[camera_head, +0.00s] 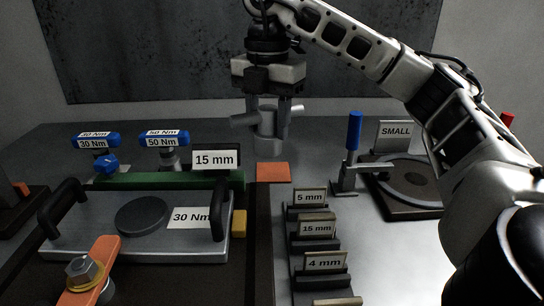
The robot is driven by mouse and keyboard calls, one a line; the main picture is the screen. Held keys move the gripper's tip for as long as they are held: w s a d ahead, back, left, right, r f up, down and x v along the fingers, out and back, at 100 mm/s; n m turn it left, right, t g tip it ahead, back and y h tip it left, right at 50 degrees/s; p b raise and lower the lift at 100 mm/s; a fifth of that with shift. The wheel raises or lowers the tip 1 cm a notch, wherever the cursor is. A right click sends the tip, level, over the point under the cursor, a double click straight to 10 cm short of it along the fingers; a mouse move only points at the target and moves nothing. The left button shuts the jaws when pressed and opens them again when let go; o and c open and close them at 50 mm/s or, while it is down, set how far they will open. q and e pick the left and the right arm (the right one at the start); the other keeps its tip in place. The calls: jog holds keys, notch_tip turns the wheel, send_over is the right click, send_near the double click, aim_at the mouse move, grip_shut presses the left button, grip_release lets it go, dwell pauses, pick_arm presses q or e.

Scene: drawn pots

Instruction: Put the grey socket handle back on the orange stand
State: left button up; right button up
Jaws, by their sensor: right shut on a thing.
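My right gripper (268,116) hangs down from the upper middle, with its arm coming in from the right. The fingers cover part of the handle. The orange stand (273,172) shows as a flat orange top right below the handle in the picture. I cannot tell whether the handle's lower end touches it or is above or behind it. My left gripper is not in view.
Blue-topped tools labelled 30 Nm (93,142) and 50 Nm (166,138) stand behind a green bar (150,181). A metal plate with black handles (120,235) lies left. A labelled rack (315,235) stands front right of the stand. A blue-handled clamp (354,140) is further right.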

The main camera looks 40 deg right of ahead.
jog(key=shift+w+d+f+b, duration=0.15)
jog(key=shift+w+d+f, duration=1.05)
jog(key=shift+f, duration=0.65)
jog(key=shift+w+d+f+b, duration=0.1)
jog(key=shift+w+d+f, duration=1.05)
jog(key=shift+f, duration=0.75)
jog(key=shift+w+d+f+b, duration=0.15)
jog(key=shift+w+d+f, duration=1.05)
jog(key=shift+f, duration=0.65)
jog(key=shift+s+d, duration=0.15)
jog(key=shift+f, duration=0.2)
jog(key=o, duration=1.3)
notch_tip(320, 180, up, 12)
jog(key=shift+r+p, duration=0.2)
jog(key=shift+p, duration=0.65)
